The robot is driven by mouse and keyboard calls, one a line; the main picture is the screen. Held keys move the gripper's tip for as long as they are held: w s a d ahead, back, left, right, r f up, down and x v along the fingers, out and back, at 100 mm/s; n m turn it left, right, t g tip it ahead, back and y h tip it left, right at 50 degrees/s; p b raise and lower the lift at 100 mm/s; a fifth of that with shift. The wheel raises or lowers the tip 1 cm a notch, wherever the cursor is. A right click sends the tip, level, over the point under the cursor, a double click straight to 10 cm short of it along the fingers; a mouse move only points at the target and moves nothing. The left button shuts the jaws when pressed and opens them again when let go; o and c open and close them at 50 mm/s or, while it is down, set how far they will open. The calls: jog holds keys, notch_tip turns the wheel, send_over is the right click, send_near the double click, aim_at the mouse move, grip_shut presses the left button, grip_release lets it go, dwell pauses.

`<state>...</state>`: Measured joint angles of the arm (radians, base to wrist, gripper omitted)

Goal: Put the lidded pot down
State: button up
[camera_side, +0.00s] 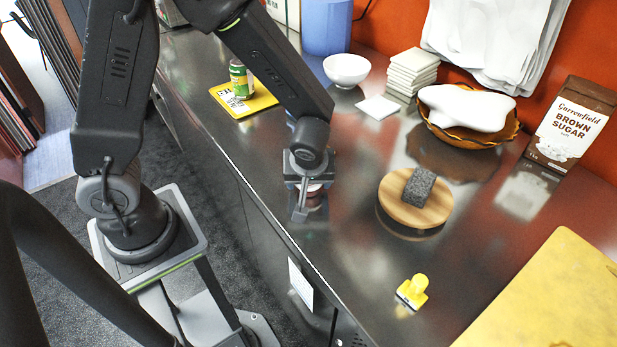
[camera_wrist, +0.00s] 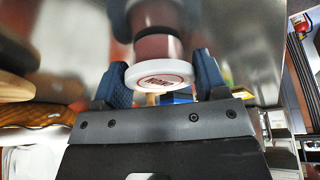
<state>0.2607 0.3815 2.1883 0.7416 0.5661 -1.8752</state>
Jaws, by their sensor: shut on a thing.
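The lidded pot (camera_wrist: 158,48) is small, with a reddish body and a round white lid (camera_wrist: 163,76) bearing dark lettering. In the wrist view it sits between the two blue fingers of my gripper (camera_wrist: 162,82), which is shut on it. In the side view, my gripper (camera_side: 308,190) is low over the steel counter near its front edge, and only a reddish part of the pot (camera_side: 317,198) shows behind the fingers. The pot's base is at or very near the counter; I cannot tell whether it touches.
On the steel counter (camera_side: 365,275), a round wooden board (camera_side: 430,215) with a dark grey block (camera_side: 418,186) stands to the right. A yellow stamp-like object (camera_side: 413,291) is nearer the front. A green-labelled jar (camera_side: 241,79) stands on a yellow card (camera_side: 262,99) behind. Counter around the pot is clear.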

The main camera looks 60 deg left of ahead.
jog(key=o, duration=0.9)
jog(key=shift+f, duration=0.15)
jog(key=v, duration=1.2)
jog(key=shift+s+a+r+m+t+h, duration=0.6)
jog(key=shift+s+a+r+m, duration=0.25)
jog(key=shift+s+r+m, duration=0.95)
jog(key=shift+s+a+r+m+t+h, duration=0.4)
jog(key=shift+s+a+r+m+h, duration=0.35)
jog(key=shift+s+r+m, duration=1)
jog(key=shift+s+a+r+m+t+h, duration=0.55)
jog(key=shift+s+a+r+m, duration=0.4)
jog(key=shift+s+r+m, duration=0.8)
jog(key=shift+w+r+m, duration=0.15)
jog(key=shift+w+m, duration=0.1)
jog(key=shift+m, duration=0.05)
